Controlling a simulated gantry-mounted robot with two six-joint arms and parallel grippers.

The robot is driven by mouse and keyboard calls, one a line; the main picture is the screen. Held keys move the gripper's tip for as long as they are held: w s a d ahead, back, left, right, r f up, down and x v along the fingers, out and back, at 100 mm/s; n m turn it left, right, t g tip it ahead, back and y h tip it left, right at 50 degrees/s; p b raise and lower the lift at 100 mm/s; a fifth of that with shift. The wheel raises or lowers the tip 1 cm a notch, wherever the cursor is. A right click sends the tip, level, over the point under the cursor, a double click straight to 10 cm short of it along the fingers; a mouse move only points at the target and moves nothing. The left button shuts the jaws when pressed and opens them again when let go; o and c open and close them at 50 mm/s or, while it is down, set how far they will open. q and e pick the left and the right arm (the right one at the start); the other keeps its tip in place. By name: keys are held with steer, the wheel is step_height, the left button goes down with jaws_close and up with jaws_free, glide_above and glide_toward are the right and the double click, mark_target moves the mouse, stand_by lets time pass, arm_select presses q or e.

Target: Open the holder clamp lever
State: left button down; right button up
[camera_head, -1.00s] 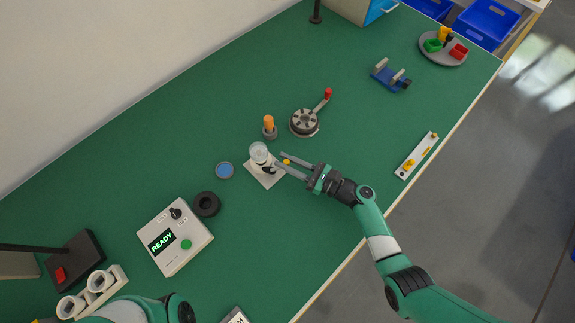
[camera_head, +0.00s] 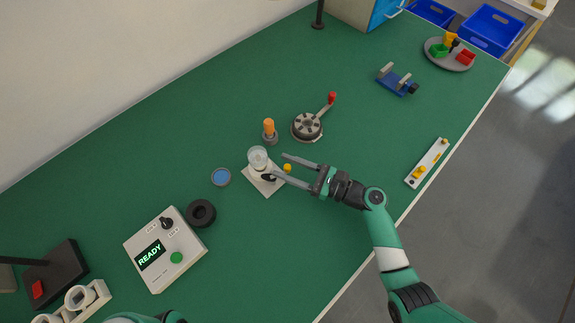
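The holder (camera_head: 252,178) is a pale square base on the green table, with a clear glass bulb (camera_head: 257,157) upright in it. Its clamp lever (camera_head: 287,168) shows a small orange-yellow knob beside the holder on the right. My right gripper (camera_head: 281,165) is open, its two fingers pointing left with the knob between them. The lower finger reaches over the base's dark part. Whether a finger touches the lever, I cannot tell. Of my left arm only a green and dark part shows at the bottom edge; its gripper is out of view.
A control box (camera_head: 190,252) reading READY and a black ring (camera_head: 201,213) are at left. A blue disc (camera_head: 221,177), an orange-topped peg (camera_head: 268,130) and a grey round device with red-knobbed crank (camera_head: 308,127) stand near the holder. Green table is clear toward the front edge.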

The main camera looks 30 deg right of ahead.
step_height(320, 180, up, 3)
steer(key=p, duration=0.3)
steer(key=shift+r, duration=0.2)
steer(key=s+a+r+p, duration=0.4)
steer(key=s+r+p, duration=0.5)
steer(key=s, duration=0.4)
steer(key=shift+s+r, duration=0.2)
steer(key=shift+r, duration=0.1)
